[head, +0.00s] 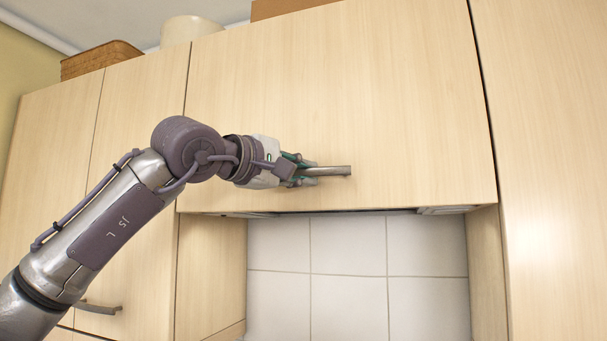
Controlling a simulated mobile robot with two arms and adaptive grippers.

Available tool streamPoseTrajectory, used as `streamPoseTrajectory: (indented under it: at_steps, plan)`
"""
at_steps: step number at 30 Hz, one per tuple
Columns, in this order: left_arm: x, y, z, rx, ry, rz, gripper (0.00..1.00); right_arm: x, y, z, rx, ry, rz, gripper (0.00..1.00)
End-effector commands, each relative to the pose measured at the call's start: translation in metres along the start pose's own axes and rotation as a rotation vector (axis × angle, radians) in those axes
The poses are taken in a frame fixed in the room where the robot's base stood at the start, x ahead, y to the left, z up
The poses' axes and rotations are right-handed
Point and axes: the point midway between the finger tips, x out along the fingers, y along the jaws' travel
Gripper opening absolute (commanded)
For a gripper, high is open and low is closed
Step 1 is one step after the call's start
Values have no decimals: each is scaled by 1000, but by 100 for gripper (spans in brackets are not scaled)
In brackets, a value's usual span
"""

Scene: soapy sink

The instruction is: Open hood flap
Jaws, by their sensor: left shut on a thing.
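The hood flap (370,95) is a wide light-wood panel in the upper middle of the head view. It appears closed, in line with the doors beside it. Its metal bar handle (335,171) sits near the lower edge of the panel. My left gripper (305,172) comes in from the left and is shut on the left part of this handle. The fingers and the gripper body hide the handle's left end. My right gripper is not in view.
Below the flap is an open recess with white tiles (350,270). Tall wood doors stand left (130,110) and right (550,150). A lower-left handle (98,308) shows beside my arm. A wicker basket (100,58) and a cream container (188,29) stand on top.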

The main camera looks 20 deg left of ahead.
Motion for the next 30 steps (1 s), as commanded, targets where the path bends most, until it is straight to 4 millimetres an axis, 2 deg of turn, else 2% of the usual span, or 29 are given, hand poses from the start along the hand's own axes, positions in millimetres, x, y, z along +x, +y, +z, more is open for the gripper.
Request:
streamPoseTrajectory:
  at_steps: [11, 16, 20, 23, 30]
  plan:
    - [-16, -2, 10, 3, -4, -9, 0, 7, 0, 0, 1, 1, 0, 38]
    - [-33, 1, 17, 4, -6, -8, 0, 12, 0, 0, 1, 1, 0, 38]
    - [-56, 7, 27, 6, -7, -7, 0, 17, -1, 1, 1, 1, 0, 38]
    - [-80, 18, 37, 7, -7, -3, 0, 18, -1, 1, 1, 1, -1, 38]
    - [-141, 56, 62, 9, -9, 5, 0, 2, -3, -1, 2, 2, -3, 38]
